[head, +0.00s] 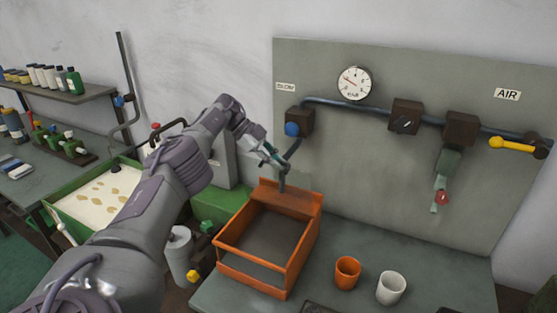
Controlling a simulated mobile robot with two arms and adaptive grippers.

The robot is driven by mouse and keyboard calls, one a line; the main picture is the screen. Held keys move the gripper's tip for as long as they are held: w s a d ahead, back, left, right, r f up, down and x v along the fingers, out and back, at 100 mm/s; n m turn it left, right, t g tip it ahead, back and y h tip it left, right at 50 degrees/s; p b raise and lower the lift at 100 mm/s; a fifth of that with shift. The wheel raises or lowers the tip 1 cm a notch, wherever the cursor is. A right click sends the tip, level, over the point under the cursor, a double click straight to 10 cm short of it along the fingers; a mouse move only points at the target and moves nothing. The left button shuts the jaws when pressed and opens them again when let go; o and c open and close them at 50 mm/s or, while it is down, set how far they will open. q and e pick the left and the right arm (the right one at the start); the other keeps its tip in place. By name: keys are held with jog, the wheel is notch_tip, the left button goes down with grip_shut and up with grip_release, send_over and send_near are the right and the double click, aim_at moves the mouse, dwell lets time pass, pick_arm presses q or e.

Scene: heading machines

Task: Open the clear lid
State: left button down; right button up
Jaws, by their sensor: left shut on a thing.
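An orange open-framed box (301,240) with a raised back stands on the grey-green bench below the wall panel. I cannot make out a clear lid surely; a see-through sheet at the box is hard to tell from what lies behind it. My left gripper (272,156) is above the back edge of the box, close to a dark pipe with a nozzle (283,178). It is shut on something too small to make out. My right gripper is not in view.
A blue knob (292,129), a gauge (354,83) and a yellow handle (510,143) are on the panel. An orange cup (347,272) and a white cup (391,287) stand right of the box. A green tray (72,208) is at left.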

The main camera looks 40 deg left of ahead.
pick_arm(q)
jog(key=shift+s+f, duration=0.1)
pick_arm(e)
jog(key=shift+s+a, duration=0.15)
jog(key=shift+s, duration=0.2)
pick_arm(q)
jog(key=c, duration=1.5)
grip_release()
jog(key=shift+r, duration=0.2)
notch_tip(320, 180, up, 10)
jog(key=shift+f, duration=0.15)
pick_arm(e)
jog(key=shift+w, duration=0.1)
pick_arm(q)
jog(key=shift+d+f, duration=0.1)
